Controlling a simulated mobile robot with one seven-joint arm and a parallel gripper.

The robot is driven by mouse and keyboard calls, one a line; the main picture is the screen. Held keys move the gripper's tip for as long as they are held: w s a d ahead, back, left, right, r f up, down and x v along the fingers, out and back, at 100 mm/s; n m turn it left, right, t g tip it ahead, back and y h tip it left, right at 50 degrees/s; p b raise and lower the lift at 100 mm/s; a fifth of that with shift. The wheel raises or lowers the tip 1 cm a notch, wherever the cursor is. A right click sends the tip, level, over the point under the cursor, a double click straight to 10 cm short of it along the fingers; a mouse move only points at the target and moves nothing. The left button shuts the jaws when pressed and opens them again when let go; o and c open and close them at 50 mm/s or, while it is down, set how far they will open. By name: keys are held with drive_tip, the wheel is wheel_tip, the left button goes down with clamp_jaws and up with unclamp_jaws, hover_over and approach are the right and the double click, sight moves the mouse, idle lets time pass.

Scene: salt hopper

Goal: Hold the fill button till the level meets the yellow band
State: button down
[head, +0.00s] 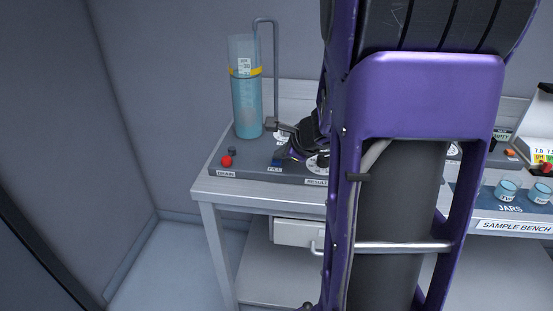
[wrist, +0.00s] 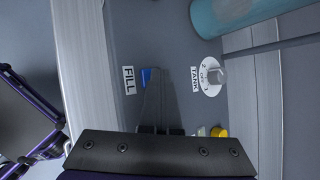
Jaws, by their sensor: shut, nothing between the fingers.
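The clear cylinder (head: 246,108) stands at the back left of the bench panel with blue liquid in it. The yellow band (head: 245,71) rings its upper part; the liquid surface looks close to the band's lower edge, but the exact gap is hard to tell. The blue fill button (wrist: 146,76) is beside the FILL label (wrist: 129,80), partly covered by my gripper. My gripper (wrist: 154,70) is shut and empty, its tips at the button; I cannot tell whether it is pressed in. In the head view my gripper (head: 281,156) is low over the panel near the FILL label (head: 275,169).
A red button (head: 226,161) by the DRAIN label lies left of the fill button. A dial (wrist: 210,76) marked TANK and a yellow knob (wrist: 220,132) are nearby. Jars (head: 506,190) stand at the far right. My arm hides the bench's middle.

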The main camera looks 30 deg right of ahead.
sight(280, 163)
drive_tip(key=shift+r, duration=0.15)
idle(0.8)
drive_tip(key=shift+r+p, duration=0.8)
wheel_tip(280, 163, up, 5)
drive_tip(key=p, duration=0.4)
